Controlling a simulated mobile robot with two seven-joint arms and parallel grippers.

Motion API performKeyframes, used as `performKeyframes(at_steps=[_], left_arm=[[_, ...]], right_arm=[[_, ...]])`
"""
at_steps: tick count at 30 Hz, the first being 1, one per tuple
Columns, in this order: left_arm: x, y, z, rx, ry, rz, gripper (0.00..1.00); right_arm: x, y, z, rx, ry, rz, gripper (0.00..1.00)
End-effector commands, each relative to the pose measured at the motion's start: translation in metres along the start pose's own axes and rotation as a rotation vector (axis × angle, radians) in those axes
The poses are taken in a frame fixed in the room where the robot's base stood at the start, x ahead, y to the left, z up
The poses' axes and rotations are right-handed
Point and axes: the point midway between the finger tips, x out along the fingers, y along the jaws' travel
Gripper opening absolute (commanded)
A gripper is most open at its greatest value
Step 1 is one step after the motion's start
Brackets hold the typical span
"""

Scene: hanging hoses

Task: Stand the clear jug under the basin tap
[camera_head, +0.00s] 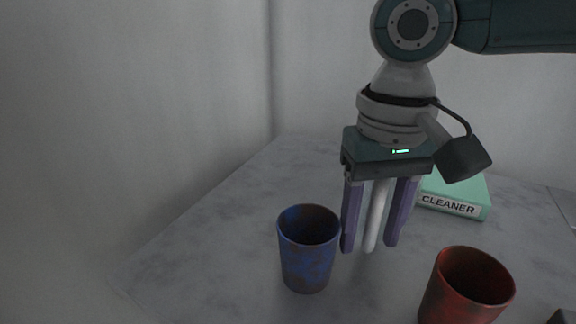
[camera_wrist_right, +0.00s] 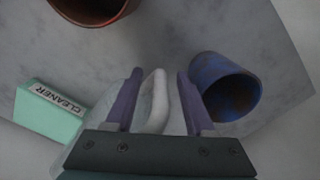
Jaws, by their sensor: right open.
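The clear jug shows mainly as its pale upright handle (camera_head: 376,212); its see-through body can hardly be made out in the head view. In the wrist view the handle (camera_wrist_right: 157,102) stands between my fingers, with a faint clear outline to its left. My right gripper (camera_head: 369,247) points down and is open, one purple finger on each side of the handle. In the wrist view the fingers (camera_wrist_right: 160,74) look apart from the handle. The basin and tap are not in view. My left gripper is not in view.
A blue mottled cup (camera_head: 308,250) stands close to the left finger. A red cup (camera_head: 466,288) stands at the front right. A green box marked CLEANER (camera_head: 455,194) lies behind the gripper to the right. The grey marbled counter (camera_head: 215,235) is bare at the left.

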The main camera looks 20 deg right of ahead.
Motion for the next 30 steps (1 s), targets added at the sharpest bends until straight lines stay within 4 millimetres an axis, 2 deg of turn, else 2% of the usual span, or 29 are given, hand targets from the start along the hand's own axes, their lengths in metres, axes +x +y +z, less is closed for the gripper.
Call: performKeyframes(at_steps=[5, 19, 30], left_arm=[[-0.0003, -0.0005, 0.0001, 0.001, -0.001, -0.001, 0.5], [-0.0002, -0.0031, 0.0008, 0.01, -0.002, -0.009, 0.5], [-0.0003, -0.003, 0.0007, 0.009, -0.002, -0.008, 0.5]], right_arm=[[-0.0004, -0.0002, 0.0, -0.001, 0.0, 0.0, 0.55], [-0.0008, -0.0004, 0.0, -0.001, 0.0, -0.001, 0.02], [-0.0009, -0.0004, -0.0001, -0.001, 0.001, -0.001, 0.0]])
